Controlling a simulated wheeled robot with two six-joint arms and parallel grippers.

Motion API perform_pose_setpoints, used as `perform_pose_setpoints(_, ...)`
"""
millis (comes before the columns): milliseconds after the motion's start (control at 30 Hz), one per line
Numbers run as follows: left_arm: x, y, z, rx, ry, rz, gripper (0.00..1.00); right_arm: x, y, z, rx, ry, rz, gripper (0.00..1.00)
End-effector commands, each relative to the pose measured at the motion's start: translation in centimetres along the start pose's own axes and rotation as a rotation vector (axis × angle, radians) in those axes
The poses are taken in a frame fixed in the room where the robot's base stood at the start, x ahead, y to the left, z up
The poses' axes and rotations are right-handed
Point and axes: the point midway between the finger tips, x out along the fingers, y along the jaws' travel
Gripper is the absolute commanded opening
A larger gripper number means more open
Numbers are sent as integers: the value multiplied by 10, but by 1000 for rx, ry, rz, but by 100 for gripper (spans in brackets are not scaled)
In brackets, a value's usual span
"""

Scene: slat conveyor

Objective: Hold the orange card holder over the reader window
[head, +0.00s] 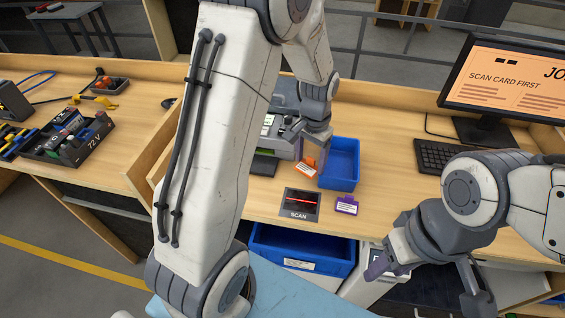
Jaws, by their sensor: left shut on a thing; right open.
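The orange card holder (306,169) is on the desk side behind the reader window, tilted; I cannot tell whether it touches the desk. My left gripper (311,150) is above it and shut on its upper part, which the fingers partly hide. The reader window (301,201) is a dark square with a red line and the label SCAN, set in the desk nearer to me; the holder is apart from it, beyond its far edge. My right gripper (422,287) is open and empty, low at the right, in front of the desk edge.
A purple card holder (347,206) lies right of the window. A blue bin (341,183) stands close right of my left gripper, a grey machine (285,96) behind it. The monitor (507,82) reads "SCAN CARD FIRST", with a keyboard (446,156) below. Another blue bin (303,250) sits below the desk.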

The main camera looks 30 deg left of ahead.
Motion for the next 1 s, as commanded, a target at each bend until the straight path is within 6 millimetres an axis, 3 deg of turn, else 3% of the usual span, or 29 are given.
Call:
perform_pose_setpoints(33,-12,3,6,-41,-9,1,21,-28,-2,-2,-1,1,0,50)
perform_pose_setpoints(100,-13,6,12,-113,-9,1,21,-48,-4,-3,-2,1,0,50)
perform_pose_setpoints(300,-11,14,33,-301,-7,-1,21,-92,-7,-5,-6,2,0,50)
perform_pose_setpoints(400,-9,17,41,-362,-4,-1,21,-103,-7,-6,-6,1,0,50)
perform_pose_setpoints(633,0,18,46,-411,0,-1,21,-103,-7,-6,-7,1,0,50)
perform_pose_setpoints(1000,35,17,46,-411,0,-1,21,-73,-5,-4,-7,1,0,50)
